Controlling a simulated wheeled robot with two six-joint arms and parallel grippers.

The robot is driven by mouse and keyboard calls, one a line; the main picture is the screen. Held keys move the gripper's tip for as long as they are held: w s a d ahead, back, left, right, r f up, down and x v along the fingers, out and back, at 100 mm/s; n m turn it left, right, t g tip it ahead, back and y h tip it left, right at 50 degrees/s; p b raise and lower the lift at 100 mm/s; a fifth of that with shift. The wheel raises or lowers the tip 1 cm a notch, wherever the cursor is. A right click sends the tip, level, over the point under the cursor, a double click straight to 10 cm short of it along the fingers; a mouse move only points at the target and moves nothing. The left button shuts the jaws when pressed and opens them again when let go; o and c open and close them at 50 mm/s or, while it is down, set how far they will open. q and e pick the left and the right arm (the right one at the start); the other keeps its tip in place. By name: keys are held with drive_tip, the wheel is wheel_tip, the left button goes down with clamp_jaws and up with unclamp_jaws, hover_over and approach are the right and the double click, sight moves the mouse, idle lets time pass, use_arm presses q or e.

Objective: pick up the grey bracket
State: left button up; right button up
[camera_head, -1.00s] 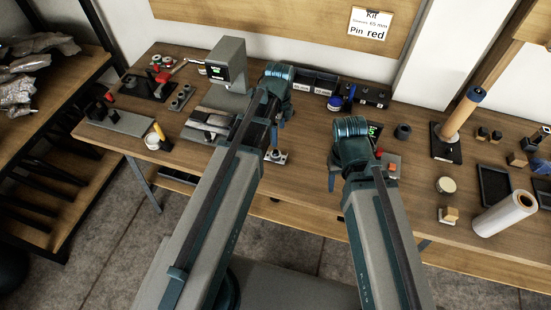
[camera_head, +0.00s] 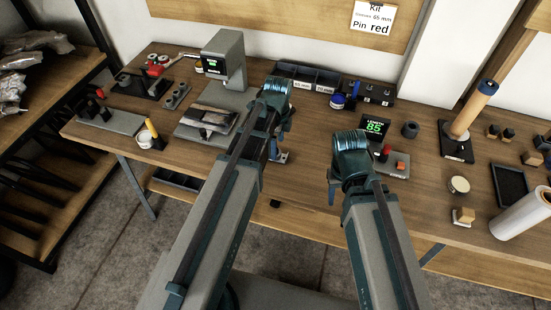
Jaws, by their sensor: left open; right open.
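A grey angled metal piece (camera_head: 212,117), which looks like the grey bracket, lies on the grey base of the press-like machine; I cannot be sure of its identity. My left gripper (camera_head: 274,149) points down over the table to the right of it, apart from it, and is open. A small light grey part (camera_head: 283,157) shows partly behind its fingers; the rest is hidden. My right gripper (camera_head: 332,182) points down near the table's front edge, left of the length display, open with nothing visible in it.
The grey machine (camera_head: 224,62) stands behind the metal piece. A length display (camera_head: 376,127) reads 65. A cup with a yellow-handled tool (camera_head: 150,138) stands left. A black tray (camera_head: 509,186) and white roll (camera_head: 520,213) are right. Bare wood lies along the front left edge.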

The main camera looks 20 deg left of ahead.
sight(281, 158)
use_arm(q)
wheel_tip(281, 158, down, 3)
drive_tip(key=shift+f+b, duration=0.2)
drive_tip(key=shift+b, duration=1.05)
use_arm(e)
wheel_tip(281, 158, down, 4)
drive_tip(key=shift+r, duration=0.35)
use_arm(q)
drive_tip(key=shift+r, duration=0.1)
clamp_jaws()
